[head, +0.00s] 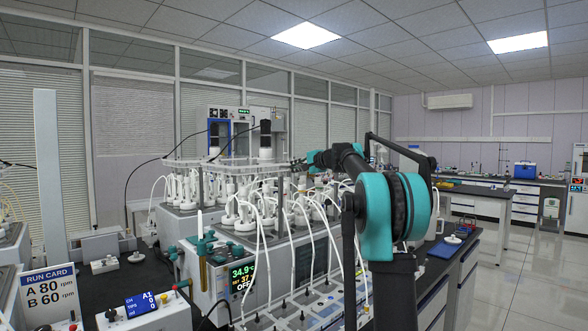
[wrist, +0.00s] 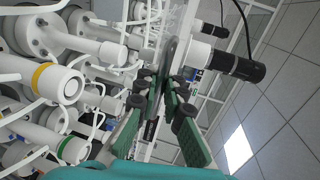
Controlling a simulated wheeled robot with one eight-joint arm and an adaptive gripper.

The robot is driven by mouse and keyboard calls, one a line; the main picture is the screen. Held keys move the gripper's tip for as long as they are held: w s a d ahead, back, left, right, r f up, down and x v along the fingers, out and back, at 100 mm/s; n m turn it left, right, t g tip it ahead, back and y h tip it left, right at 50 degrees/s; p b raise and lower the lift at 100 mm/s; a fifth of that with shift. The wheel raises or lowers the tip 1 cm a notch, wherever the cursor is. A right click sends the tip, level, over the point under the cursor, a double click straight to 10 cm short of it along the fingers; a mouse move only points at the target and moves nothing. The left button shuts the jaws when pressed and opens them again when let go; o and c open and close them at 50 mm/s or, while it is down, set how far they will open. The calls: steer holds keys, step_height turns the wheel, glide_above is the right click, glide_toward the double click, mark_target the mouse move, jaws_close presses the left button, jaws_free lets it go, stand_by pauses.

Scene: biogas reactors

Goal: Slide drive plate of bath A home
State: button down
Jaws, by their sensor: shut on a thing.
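The drive plate (head: 225,162) is a pale, thin-railed frame lying across the tops of the white reactor bottles on the bath (head: 238,283) with the 34.9° display. I cannot read a bath letter on it. My gripper (head: 306,162) is at the plate's right end, partly hidden by my arm in the head view. In the wrist view, the green fingers of my gripper (wrist: 166,88) are closed around a narrow grey part, seemingly the edge of the drive plate (wrist: 172,52). The exact contact is partly hidden by the fingers.
A black motor (head: 265,132) stands above the plate, and a motor also shows close beside my fingers in the wrist view (wrist: 236,67). White tubes (head: 332,240) loop down in front. A run card (head: 48,288) and control box (head: 150,308) stand at left.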

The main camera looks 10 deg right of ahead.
steer(key=f+v, duration=0.2)
steer(key=v, duration=1.1)
steer(key=shift+s+d+f, duration=0.3)
steer(key=shift+s+f, duration=0.1)
steer(key=shift+f, duration=0.05)
steer(key=c, duration=1.9)
jaws_free()
steer(key=shift+s+d, duration=0.1)
steer(key=v, duration=1.2)
steer(key=shift+s+d, duration=0.1)
steer(key=shift+s, duration=0.05)
